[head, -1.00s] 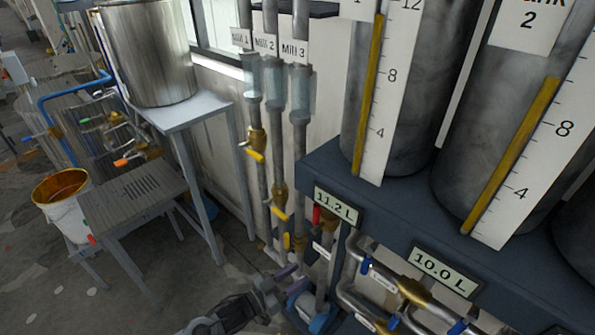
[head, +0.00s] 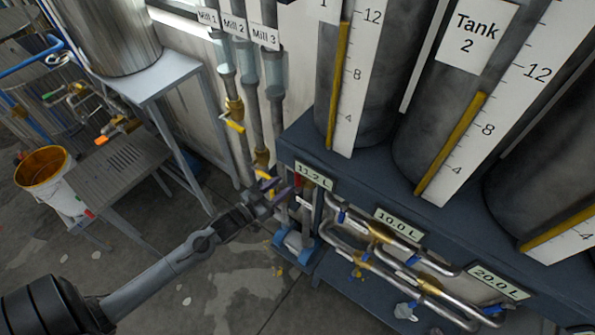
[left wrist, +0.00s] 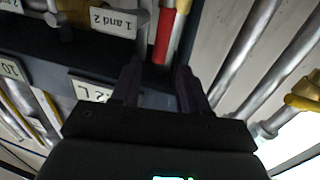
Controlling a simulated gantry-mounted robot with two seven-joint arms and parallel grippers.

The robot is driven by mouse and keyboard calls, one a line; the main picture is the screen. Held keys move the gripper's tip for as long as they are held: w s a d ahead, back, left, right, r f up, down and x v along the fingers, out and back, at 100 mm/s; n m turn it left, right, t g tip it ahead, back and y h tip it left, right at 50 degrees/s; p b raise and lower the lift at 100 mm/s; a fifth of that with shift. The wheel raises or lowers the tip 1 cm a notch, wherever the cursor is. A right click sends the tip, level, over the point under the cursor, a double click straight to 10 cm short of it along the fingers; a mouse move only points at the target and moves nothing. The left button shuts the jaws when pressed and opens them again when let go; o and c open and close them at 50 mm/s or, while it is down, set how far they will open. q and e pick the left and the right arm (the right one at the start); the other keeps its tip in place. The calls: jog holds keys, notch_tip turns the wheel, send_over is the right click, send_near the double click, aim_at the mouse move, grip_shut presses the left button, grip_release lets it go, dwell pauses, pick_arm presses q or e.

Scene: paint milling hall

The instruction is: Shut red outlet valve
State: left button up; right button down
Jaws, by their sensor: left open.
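In the left wrist view a red valve handle (left wrist: 164,36) lies just beyond the fingertips, roughly in line with the gap between them. A white label reading "1 and 2" (left wrist: 112,21) is beside it. My left gripper (left wrist: 157,75) is open, with nothing seen between its fingers. In the head view the left gripper (head: 278,190) is in front of the pipework under the 11.2 L display (head: 314,176). There the red handle is only a small patch (head: 298,180), mostly hidden behind the gripper. I cannot tell whether the fingers touch it. My right gripper is not in view.
Mill pipes with yellow-handled valves (head: 234,124) stand just left of the tank bench. A bucket (head: 51,183) and a low grey table (head: 122,168) stand at left. Open floor lies in front.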

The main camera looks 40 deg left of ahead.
aim_at(298, 182)
pick_arm(q)
jog(key=w, duration=0.2)
jog(key=w+p, duration=0.1)
jog(key=w, duration=0.2)
jog(key=w+d, duration=0.1)
jog(key=w, duration=0.1)
jog(key=shift+w, duration=0.25)
grip_shut()
